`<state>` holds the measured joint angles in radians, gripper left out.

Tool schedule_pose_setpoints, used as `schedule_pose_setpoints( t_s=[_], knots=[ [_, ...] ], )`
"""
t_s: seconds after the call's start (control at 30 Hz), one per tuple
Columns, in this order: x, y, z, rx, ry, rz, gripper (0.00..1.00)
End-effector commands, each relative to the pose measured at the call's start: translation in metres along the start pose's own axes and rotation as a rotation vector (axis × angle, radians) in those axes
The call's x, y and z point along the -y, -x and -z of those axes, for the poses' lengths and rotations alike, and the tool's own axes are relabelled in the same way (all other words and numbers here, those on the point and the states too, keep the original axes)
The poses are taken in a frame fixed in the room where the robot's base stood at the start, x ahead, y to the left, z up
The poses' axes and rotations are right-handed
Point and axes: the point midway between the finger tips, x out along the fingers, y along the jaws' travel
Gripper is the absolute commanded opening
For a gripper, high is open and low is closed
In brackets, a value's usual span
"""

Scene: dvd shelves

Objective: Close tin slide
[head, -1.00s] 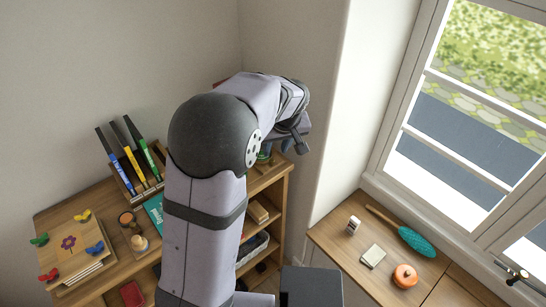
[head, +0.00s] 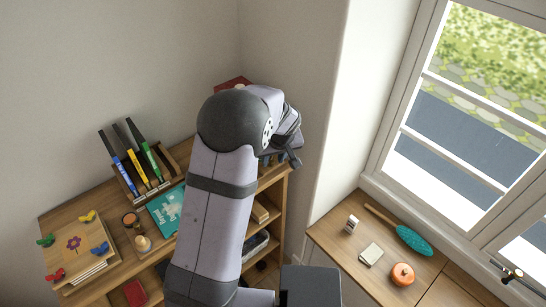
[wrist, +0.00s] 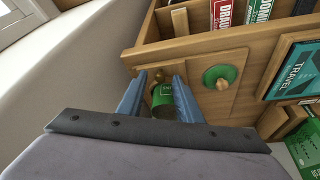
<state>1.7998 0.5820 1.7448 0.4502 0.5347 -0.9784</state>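In the wrist view, a small green tin (wrist: 163,95) with lettering lies between the two fingers of my gripper (wrist: 159,80). The fingers stand apart on either side of it, and a gap seems to show; I see no firm grip. A small brass-coloured knob (wrist: 158,76) shows at the tin's far end. To the right, a green disc (wrist: 220,76) with a wooden knob sits on a wooden panel (wrist: 205,62). I cannot tell which part is the slide. In the head view my gripper (head: 281,160) is at the shelf's right end, mostly hidden by my arm.
In the wrist view a TRAVEL case (wrist: 296,67) lies right of the panel. The windowsill (head: 335,245) at right holds a brush and small items.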

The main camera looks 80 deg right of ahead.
Motion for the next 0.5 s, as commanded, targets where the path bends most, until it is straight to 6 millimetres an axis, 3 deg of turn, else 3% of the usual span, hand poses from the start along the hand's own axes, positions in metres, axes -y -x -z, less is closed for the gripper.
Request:
schedule_pose_setpoints(
  t_s=[0.27, 0.4, 0.5],
  knots=[
    [0.0, -0.0013, 0.0001, 0.0, 0.0, 0.0, 0.32],
    [0.0001, -0.0011, 0.0, 0.0, 0.0, 0.0, 0.0],
    [0.0, -0.0011, 0.0, 0.0, 0.0, 0.0, 0.0]
  ],
)
